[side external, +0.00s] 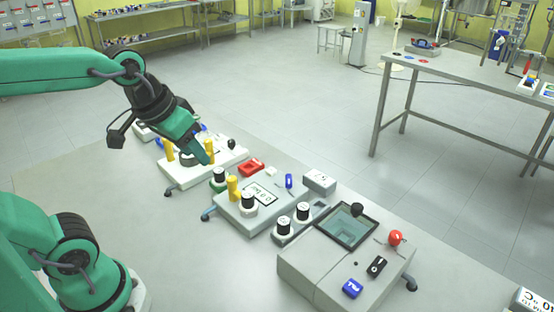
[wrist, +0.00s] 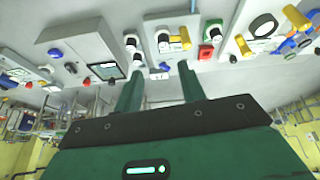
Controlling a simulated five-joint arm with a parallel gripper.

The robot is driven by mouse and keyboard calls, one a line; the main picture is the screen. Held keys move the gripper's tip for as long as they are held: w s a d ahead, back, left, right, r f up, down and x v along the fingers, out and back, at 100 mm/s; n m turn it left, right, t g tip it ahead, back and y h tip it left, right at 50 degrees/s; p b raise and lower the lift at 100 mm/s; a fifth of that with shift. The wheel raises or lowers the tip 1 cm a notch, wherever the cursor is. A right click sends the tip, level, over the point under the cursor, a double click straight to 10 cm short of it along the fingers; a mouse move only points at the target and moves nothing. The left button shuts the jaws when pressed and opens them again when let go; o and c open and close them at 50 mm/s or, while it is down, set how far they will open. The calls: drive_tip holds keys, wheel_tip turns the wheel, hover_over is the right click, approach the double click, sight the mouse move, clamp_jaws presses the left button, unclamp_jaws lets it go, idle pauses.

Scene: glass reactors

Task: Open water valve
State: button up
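My gripper (side external: 207,159) is in the left-centre of the side view, pointing down to the right over the row of consoles. In the wrist view its two green fingers (wrist: 161,70) stand apart with nothing seen between them, so it is open. No part is clearly marked as the water valve. The wrist view shows blue fittings (wrist: 288,45) beside yellow ones at the upper right. My gripper appears apart from all of these.
A grey box with a glass window (side external: 347,224) and red knob (side external: 395,237) stands nearer. The table's left front is clear.

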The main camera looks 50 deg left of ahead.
drive_tip(key=w+n+g, duration=0.1)
drive_tip(key=w+n, duration=0.1)
drive_tip(key=w, duration=0.6)
drive_tip(key=n+g, duration=0.4)
drive_tip(key=n, duration=0.2)
hover_over(289, 181)
wheel_tip(289, 181, down, 13)
drive_tip(key=shift+r, duration=0.1)
drive_tip(key=shift+f, duration=3.95)
clamp_jaws()
